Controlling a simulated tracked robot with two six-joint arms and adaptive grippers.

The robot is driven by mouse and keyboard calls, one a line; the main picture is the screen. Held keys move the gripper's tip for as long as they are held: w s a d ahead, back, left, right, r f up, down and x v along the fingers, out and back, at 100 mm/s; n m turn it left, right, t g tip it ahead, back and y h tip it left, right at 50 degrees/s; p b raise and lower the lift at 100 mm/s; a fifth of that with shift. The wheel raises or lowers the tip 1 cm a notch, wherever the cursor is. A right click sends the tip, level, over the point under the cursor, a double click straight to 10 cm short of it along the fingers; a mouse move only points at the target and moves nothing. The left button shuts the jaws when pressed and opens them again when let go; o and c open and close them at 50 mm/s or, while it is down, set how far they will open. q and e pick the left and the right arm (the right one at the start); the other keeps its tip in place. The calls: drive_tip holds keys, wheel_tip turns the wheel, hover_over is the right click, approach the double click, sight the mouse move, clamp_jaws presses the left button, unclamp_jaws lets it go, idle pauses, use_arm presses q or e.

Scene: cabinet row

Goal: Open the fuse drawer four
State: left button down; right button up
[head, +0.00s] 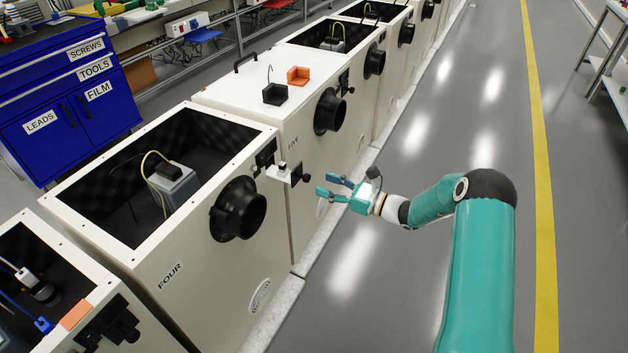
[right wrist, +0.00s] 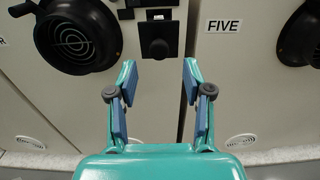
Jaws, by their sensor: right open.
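Cabinet four (head: 190,268) is a cream box with an open top and the label FOUR on its front. Its fuse drawer (head: 284,174) juts out from the front near the upper right corner, with a small pale piece on top. The drawer's black front and knob (right wrist: 158,42) face me in the right wrist view. My right gripper (head: 323,184) is open and empty, just in front of the knob and apart from it. In the right wrist view, its fingers (right wrist: 158,78) are spread to either side below the knob. My left gripper is not in view.
A black round vent (head: 238,208) sticks out left of the drawer. Cabinet five (head: 310,150) stands close on the far side, with its own vent (head: 329,112). A blue tool cabinet (head: 65,95) is behind. The grey aisle floor (head: 400,290) is clear.

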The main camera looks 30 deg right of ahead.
drive_tip(key=shift+v, duration=2.6)
drive_tip(key=shift+a, duration=0.1)
